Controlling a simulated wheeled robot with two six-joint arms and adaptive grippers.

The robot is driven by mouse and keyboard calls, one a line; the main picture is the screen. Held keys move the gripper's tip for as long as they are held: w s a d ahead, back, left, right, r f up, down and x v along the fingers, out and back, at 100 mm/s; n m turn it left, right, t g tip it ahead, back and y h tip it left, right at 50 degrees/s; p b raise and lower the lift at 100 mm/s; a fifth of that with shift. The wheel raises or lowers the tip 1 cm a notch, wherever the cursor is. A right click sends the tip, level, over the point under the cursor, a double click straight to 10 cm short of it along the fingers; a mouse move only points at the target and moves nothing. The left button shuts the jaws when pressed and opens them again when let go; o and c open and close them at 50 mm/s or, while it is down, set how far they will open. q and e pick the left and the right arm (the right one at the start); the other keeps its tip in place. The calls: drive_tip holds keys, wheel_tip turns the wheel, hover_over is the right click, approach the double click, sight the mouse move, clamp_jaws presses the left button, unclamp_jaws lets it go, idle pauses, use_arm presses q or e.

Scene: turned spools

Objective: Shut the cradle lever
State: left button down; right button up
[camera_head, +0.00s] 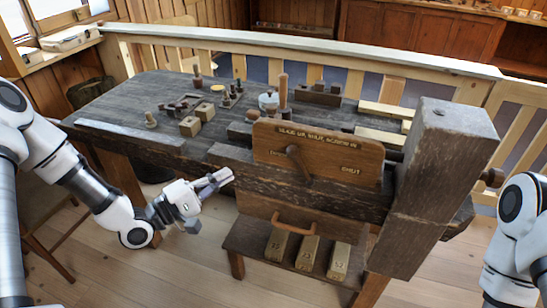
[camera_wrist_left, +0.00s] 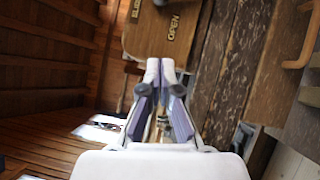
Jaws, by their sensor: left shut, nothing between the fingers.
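The cradle lever (camera_head: 298,163) is a dark wooden handle on the front of an upright brown board (camera_head: 345,153). My left gripper (camera_head: 228,174) is shut and empty, left of the board and apart from the lever. The left wrist view shows its closed fingers (camera_wrist_left: 160,68) below the board (camera_wrist_left: 160,35), where "OPEN" is readable; I cannot make out the lever there. My right gripper is out of the head view.
The board stands at the front of a dark workbench (camera_head: 130,95) with small turned pieces and blocks on it. A thick wooden post (camera_head: 440,170) rises right of the board. Below are a curved handle (camera_head: 293,223) and a low shelf with several blocks (camera_head: 307,252).

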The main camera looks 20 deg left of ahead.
sight(301, 166)
use_arm(q)
drive_tip(key=w+d, duration=0.2)
drive_tip(key=d, duration=0.1)
drive_tip(key=w+d+r, duration=0.1)
drive_tip(key=w+d, duration=0.2)
drive_tip(key=w+d+r+p, duration=0.1)
drive_tip(key=w+d, duration=0.2)
drive_tip(key=shift+w+d, duration=0.25)
drive_tip(key=shift+d, duration=0.15)
